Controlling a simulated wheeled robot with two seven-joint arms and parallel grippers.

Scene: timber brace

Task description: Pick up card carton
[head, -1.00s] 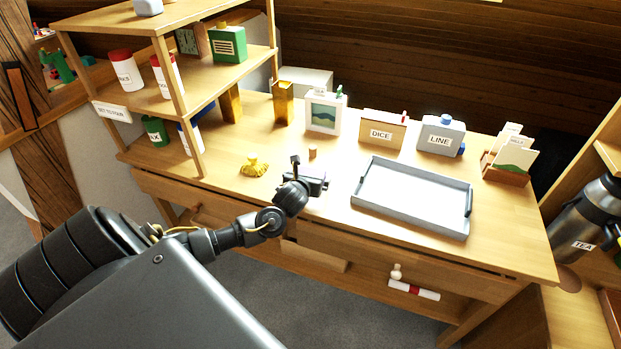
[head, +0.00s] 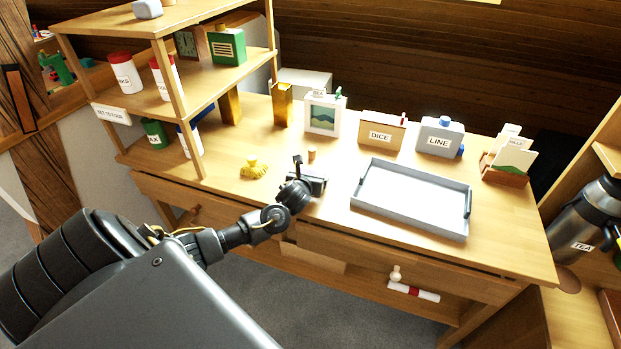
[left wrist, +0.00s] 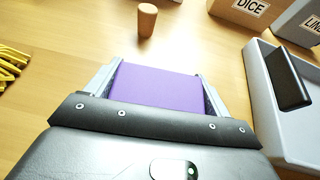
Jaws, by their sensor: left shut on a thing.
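A plain purple carton (left wrist: 157,87) lies between the two fingers of my left gripper (left wrist: 160,85) in the left wrist view. The fingers touch its left and right sides, so the gripper is shut on it. No label shows on the face in view. In the head view my left gripper (head: 312,178) is low over the desk top, left of the grey tray, and hides the carton. I cannot tell whether the carton still touches the desk. My right gripper is in neither view.
The grey tray (head: 463,233) is close on the right. A small cork (head: 312,155) stands just beyond the gripper, and a yellow crumpled thing (head: 253,170) lies to its left. A DICE box (head: 381,134) and a LINE container (head: 440,137) stand behind. A shelf unit (head: 183,100) rises at left.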

